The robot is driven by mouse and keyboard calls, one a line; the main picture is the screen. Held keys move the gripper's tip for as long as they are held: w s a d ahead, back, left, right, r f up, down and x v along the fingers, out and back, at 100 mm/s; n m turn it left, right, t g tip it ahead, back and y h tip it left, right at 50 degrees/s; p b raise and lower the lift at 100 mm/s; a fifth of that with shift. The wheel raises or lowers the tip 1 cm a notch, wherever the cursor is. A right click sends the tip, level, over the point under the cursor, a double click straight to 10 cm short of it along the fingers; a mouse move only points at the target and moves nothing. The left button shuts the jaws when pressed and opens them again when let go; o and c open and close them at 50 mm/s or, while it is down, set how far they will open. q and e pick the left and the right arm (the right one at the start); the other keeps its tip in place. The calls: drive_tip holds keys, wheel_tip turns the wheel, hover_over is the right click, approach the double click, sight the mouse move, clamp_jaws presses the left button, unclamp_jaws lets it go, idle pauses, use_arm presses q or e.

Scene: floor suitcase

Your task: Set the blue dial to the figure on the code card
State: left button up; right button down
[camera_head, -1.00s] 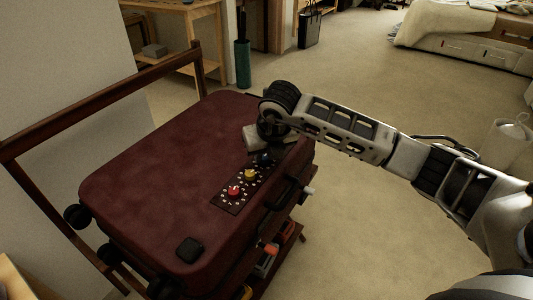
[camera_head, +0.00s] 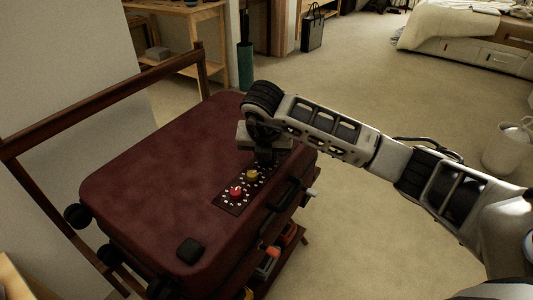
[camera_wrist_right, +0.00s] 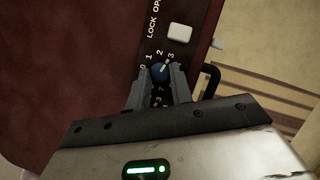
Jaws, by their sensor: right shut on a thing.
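The blue dial (camera_wrist_right: 159,72) is on the dark panel (camera_wrist_right: 152,45) of the maroon suitcase. My right gripper (camera_wrist_right: 160,77) is shut on it, one finger on each side. White figures 0, 1, 2 and 3 show around its far side. A pale mark on the dial points toward the upper right, roughly toward 3; the exact setting is hard to read. In the head view my right gripper (camera_head: 264,157) points down and hides the blue dial. The yellow dial (camera_head: 252,175) and red dial (camera_head: 235,191) are beside it. I see no code card. My left gripper is out of view.
The maroon suitcase (camera_head: 165,180) lies flat on a wooden rack (camera_head: 100,118). A white slider or button (camera_wrist_right: 180,32) sits by the words LOCK and OP. The suitcase handle (camera_head: 285,195) is near the panel. Open carpet (camera_head: 400,240) lies to the right.

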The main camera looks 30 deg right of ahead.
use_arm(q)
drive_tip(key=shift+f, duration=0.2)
use_arm(e)
drive_tip(key=c, duration=1.2)
unclamp_jaws()
drive_tip(key=shift+c, duration=0.2)
use_arm(q)
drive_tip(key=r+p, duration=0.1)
drive_tip(key=p, duration=0.1)
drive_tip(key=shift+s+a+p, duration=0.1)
drive_tip(key=shift+p, duration=0.2)
use_arm(e)
drive_tip(key=v, duration=1.6)
